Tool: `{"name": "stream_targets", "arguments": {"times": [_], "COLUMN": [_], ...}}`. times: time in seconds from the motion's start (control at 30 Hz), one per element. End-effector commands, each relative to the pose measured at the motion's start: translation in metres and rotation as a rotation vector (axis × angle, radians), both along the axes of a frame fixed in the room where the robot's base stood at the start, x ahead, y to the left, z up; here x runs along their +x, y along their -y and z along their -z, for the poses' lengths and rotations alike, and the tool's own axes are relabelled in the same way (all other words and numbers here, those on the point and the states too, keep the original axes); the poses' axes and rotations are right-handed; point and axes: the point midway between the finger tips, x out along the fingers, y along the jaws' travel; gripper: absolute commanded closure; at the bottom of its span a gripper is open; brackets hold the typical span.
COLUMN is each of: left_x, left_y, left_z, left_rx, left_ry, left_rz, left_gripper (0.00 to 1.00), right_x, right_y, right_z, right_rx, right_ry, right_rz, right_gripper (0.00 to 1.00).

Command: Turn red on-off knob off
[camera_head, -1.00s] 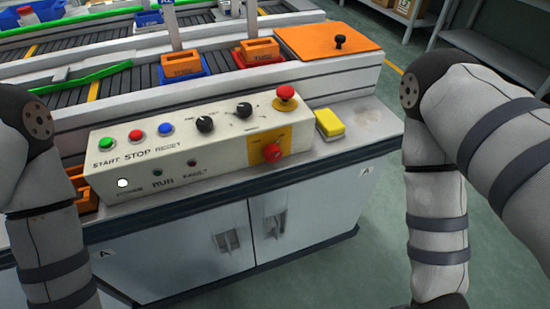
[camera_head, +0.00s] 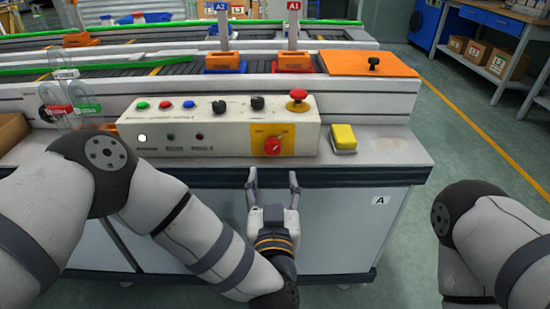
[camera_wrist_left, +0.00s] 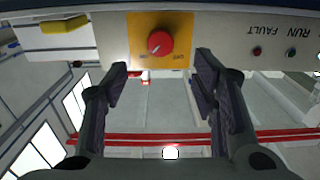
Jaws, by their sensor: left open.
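The red on-off knob (camera_head: 272,146) sits on a yellow plate (camera_head: 290,133) at the right of the panel's front face. In the left wrist view, which is upside down, the knob (camera_wrist_left: 160,43) shows a pale mark slanting toward the lower left, the side lettered ON. My left gripper (camera_head: 272,174) is open and empty, below and in front of the knob. In the left wrist view, the left gripper's (camera_wrist_left: 162,72) fingers lie either side of the knob's line, apart from it. My right gripper is out of view.
A red mushroom button (camera_head: 298,95) tops the control box (camera_head: 215,140). A yellow block (camera_head: 343,138) lies on the ledge to its right. The white cabinet (camera_head: 345,225) stands behind my left gripper. Open floor (camera_head: 450,130) lies to the right.

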Motion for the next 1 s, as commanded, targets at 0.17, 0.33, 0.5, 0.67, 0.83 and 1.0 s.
{"name": "stream_targets", "arguments": {"times": [0.17,0.33,0.5,0.67,0.83,1.0], "left_x": [0.047,0.083,0.1,0.102,0.102,0.101], "left_y": [-0.002,-0.001,-0.001,-0.001,-0.001,-0.001], "left_z": [0.003,0.003,0.002,0.001,0.001,0.001], "left_rx": [-0.001,-0.001,0.001,0.001,0.001,0.001], "left_ry": [-0.001,-0.003,-0.004,-0.003,-0.003,-0.003], "left_rz": [-0.004,-0.001,0.001,0.002,0.002,0.002], "left_gripper": [0.47,0.47,0.47,0.47,0.63,0.95], "right_x": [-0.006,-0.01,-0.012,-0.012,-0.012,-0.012], "right_y": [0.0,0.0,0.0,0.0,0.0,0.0], "right_z": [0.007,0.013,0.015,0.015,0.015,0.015], "right_rx": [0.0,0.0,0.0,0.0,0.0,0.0], "right_ry": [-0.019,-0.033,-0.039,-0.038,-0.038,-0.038], "right_rz": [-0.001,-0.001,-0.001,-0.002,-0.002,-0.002], "right_gripper": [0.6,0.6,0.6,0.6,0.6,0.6]}}
